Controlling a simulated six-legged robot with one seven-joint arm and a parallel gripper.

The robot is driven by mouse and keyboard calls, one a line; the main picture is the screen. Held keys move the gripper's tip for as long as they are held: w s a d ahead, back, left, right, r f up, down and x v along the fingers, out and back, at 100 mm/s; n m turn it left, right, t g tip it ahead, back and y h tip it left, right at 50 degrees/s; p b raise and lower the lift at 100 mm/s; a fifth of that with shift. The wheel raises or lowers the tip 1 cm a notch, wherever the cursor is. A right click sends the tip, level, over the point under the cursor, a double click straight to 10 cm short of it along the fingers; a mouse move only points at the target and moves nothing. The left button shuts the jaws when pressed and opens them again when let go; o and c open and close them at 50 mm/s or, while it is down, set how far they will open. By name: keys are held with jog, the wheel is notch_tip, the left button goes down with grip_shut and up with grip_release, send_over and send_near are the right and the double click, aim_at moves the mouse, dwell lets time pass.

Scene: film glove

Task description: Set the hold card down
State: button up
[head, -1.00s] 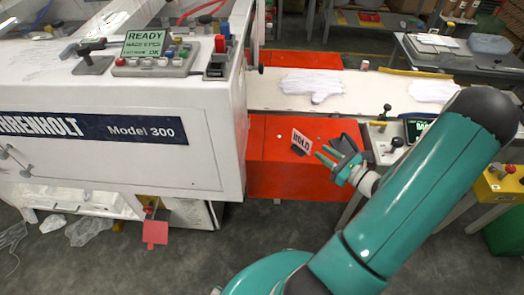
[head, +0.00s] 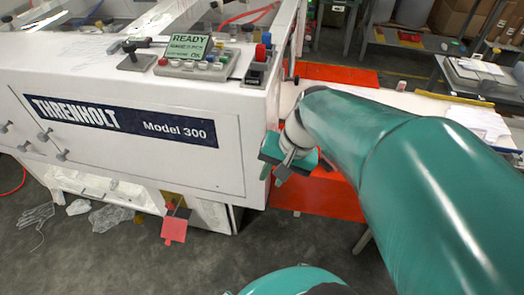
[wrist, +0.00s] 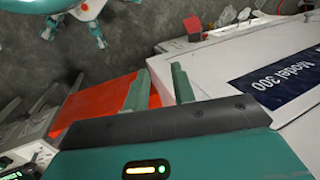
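The hold card is not visible in either current view; my arm covers much of the orange surface (head: 308,196) in the head view. My gripper (head: 273,174) is beside the right end of the white machine (head: 250,130), over the edge of that surface. In the wrist view its two teal fingers (wrist: 160,88) stand apart with nothing between them. The orange surface (wrist: 95,103) lies behind and left of the fingers there, and the machine (wrist: 215,65) is to their right.
A control panel (head: 196,62) with a green READY screen sits on top of the machine. A red tag (head: 174,230) hangs at its lower front. Clear plastic (head: 95,215) and a wire glove shape (head: 35,215) lie on the grey floor. Work tables stand at the back right.

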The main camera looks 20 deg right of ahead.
jog(key=s+a+r+n+t+h, duration=0.2)
jog(key=s+r+n+t+h, duration=0.1)
jog(key=r+n, duration=0.3)
jog(key=shift+a+r+t, duration=0.3)
jog(key=shift+a+r, duration=0.05)
jog(key=shift+r, duration=0.5)
jog(key=shift+d, duration=0.2)
